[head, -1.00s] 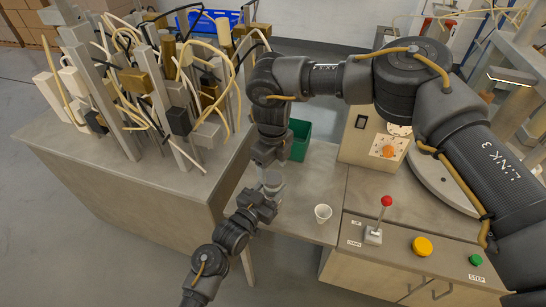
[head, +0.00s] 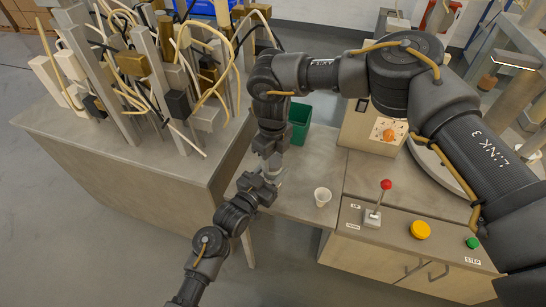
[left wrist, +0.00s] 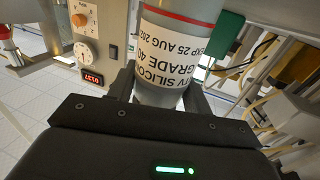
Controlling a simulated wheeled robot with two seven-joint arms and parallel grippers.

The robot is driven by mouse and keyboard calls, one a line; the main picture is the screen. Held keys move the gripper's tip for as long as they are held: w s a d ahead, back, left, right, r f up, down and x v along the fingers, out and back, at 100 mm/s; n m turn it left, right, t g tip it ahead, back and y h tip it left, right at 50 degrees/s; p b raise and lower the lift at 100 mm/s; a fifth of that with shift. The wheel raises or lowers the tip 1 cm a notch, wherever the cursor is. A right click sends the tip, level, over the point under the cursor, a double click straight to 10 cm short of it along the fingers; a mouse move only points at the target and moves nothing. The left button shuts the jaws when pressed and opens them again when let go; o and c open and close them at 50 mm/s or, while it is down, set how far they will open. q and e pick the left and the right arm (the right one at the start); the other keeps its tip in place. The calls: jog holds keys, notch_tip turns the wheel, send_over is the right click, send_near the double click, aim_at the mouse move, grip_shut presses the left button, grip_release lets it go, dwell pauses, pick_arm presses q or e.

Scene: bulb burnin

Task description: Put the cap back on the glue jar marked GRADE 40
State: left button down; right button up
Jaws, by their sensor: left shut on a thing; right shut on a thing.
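My left gripper (head: 264,187) is shut on the glue jar, held in the air left of the white cup in the head view. In the left wrist view the jar (left wrist: 172,50) sits between the fingers (left wrist: 160,92). Its label is upside down in the picture and reads GRADE 40, silicone and an EXP date, with a red line. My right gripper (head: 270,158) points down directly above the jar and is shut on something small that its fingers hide. I cannot make out the cap or whether it touches the jar.
To the right are a red-knobbed lever (head: 385,185), a yellow button (head: 420,230) and a green button (head: 473,243). A rack of posts and cables (head: 150,70) crowds the left table.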

jog(key=m, duration=0.5)
jog(key=shift+m, duration=0.4)
jog(key=m, duration=0.5)
jog(key=shift+f+m, duration=0.1)
jog(key=shift+m, duration=0.2)
jog(key=m, duration=1.1)
jog(key=o, duration=1.2)
jog(key=shift+c, duration=0.2)
notch_tip(320, 180, up, 12)
